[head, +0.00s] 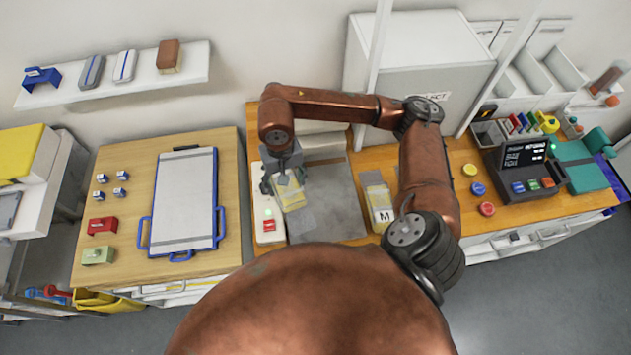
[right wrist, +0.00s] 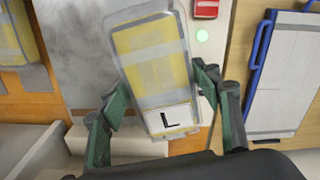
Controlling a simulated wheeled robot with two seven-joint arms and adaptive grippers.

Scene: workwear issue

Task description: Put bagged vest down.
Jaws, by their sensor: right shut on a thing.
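The bagged vest (head: 293,198) is a flat yellow pack in clear film. In the right wrist view its white label reads L (right wrist: 168,121). My right gripper (head: 284,178) is shut on its near end in the right wrist view (right wrist: 160,88), with green fingers at both side edges. The vest is over the left part of a grey plate (head: 338,200), slightly tilted; I cannot tell whether it touches the plate. A second bagged vest (head: 377,195), labelled M, lies right of the plate. My left gripper is out of view.
A white unit (head: 268,230) with a green light and red block is left of the plate. A blue-edged clipboard (head: 184,200) lies on the left wooden table. A dark terminal (head: 525,160) and coloured discs are at the right. A wall shelf (head: 120,82) hangs behind.

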